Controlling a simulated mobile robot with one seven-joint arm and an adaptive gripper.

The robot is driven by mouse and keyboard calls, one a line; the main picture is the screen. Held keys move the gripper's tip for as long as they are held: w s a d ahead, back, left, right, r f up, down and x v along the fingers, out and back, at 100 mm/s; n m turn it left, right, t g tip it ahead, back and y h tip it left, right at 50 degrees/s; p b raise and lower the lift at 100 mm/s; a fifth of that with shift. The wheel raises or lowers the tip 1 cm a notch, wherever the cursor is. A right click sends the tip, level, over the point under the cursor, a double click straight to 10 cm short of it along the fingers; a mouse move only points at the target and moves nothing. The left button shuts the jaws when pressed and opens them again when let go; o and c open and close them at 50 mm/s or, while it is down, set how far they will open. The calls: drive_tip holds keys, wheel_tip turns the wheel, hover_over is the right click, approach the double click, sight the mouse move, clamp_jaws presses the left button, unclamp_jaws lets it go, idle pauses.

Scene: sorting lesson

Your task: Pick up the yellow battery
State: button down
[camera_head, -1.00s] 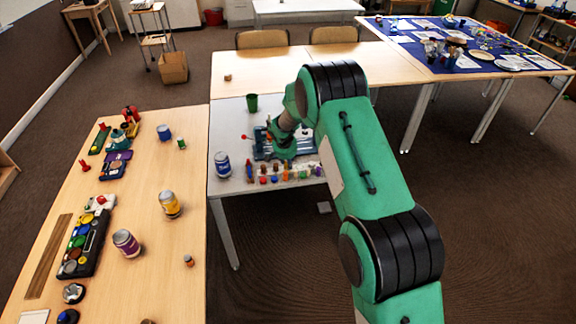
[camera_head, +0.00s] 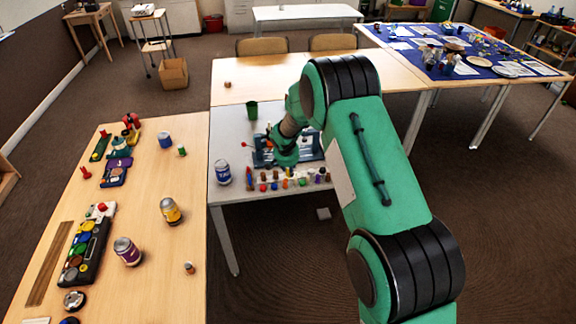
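My arm reaches over the grey table (camera_head: 228,128), and its end is bent down at the blue tray (camera_head: 262,158). My gripper (camera_head: 284,158) is small and partly hidden there, so its fingers cannot be made out. A row of small coloured pieces (camera_head: 274,187) lies along the table's front edge, just in front of the tray. Some look yellow or orange, but I cannot tell which, if any, is the yellow battery. A larger yellow can (camera_head: 171,212) stands on the left wooden table.
A blue and white can (camera_head: 222,172) and a green cup (camera_head: 252,110) stand on the grey table. The left wooden table (camera_head: 150,290) holds a purple can (camera_head: 127,251), a black tray of coloured pieces (camera_head: 72,266) and a small cylinder (camera_head: 189,268).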

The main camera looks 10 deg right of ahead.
drive_tip(key=s+r, duration=0.1)
drive_tip(key=s, duration=1.1)
drive_tip(key=shift+d, duration=0.15)
drive_tip(key=shift+r, duration=0.1)
